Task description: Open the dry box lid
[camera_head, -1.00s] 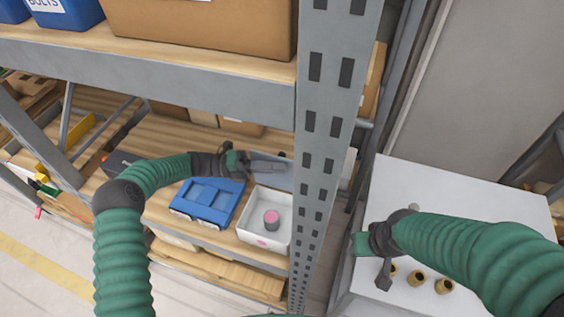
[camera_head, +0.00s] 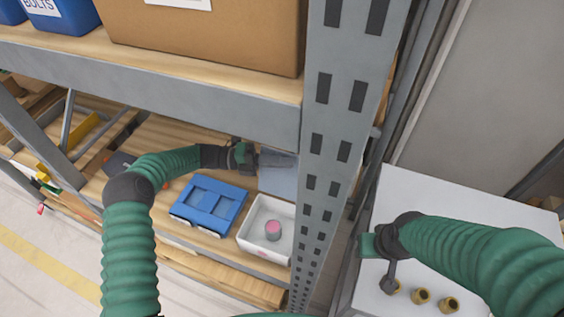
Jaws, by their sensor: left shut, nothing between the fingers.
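The dry box (camera_head: 250,243), a white open-topped box, stands on the lower wooden shelf. A small grey container with a pink top (camera_head: 273,230) is inside it. A translucent blue-grey panel, which looks like its lid (camera_head: 279,182), stands raised behind the box, leaving the inside exposed. My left gripper (camera_head: 284,159) is shut and empty at the upper part of this panel; I cannot tell whether it touches. The panel's right edge is hidden by the rack post. My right gripper (camera_head: 378,265) hangs over the white table at the right; its jaw opening is unclear.
A blue case (camera_head: 209,205) lies left of the box. The perforated grey rack post (camera_head: 325,165) rises just right of it. A shelf beam (camera_head: 200,100) with a cardboard box (camera_head: 205,35) is above. Several brass fittings (camera_head: 421,297) sit on the white table (camera_head: 430,185).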

